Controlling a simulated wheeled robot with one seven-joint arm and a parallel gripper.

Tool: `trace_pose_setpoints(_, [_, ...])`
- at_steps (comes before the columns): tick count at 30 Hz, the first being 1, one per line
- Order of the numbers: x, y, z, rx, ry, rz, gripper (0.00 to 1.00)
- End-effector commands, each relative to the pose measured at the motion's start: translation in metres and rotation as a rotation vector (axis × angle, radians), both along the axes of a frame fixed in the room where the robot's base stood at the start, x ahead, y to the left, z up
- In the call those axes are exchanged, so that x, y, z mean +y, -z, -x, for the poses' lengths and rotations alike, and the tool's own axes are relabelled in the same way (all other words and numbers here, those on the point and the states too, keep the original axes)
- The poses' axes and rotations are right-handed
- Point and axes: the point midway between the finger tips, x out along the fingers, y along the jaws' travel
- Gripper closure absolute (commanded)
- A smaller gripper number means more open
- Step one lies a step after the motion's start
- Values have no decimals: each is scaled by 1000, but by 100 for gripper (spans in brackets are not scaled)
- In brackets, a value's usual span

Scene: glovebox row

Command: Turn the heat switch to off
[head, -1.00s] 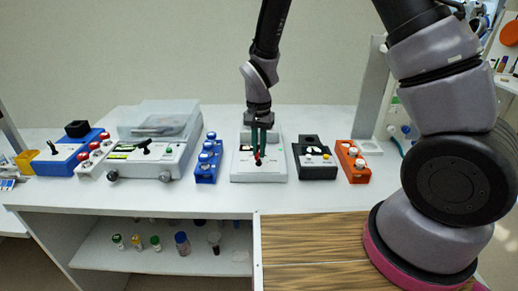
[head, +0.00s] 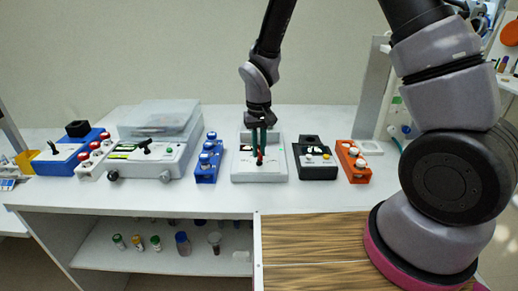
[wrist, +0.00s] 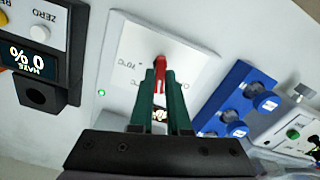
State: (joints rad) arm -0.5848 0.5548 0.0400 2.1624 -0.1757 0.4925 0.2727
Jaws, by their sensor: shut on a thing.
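A white box (head: 279,172) stands in the middle of the bench, with a red switch lever (head: 259,159) on its sloping face. In the wrist view the red lever (wrist: 160,64) rises between the green fingertips of my gripper (wrist: 160,82), which is shut on it. In the head view my gripper (head: 259,152) reaches down to the box from above. The white panel (wrist: 128,50) carries small markings, too blurred to read surely, and a lit green lamp (wrist: 102,92). The fingers hide the lower part of the lever.
A blue block with several knobs (head: 207,172) stands close left of the box. A black device (head: 316,174) and an orange block (head: 353,168) stand to its right. A large white device (head: 150,160) is farther left. The bench front is clear.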

Motion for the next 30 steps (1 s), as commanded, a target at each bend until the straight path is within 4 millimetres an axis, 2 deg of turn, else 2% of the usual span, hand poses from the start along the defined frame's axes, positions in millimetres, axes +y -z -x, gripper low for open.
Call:
trace_pose_setpoints(9, [1,0,0,-1,-85,-1,100])
trace_pose_setpoints(22, [1,0,0,-1,-92,0,100])
trace_pose_setpoints(23, [1,0,0,-1,-92,0,74])
trace_pose_setpoints(24, [1,0,0,-1,-92,0,58])
trace_pose_setpoints(25, [1,0,0,-1,-92,0,55])
trace_pose_setpoints(30, [0,0,0,-1,-92,0,55])
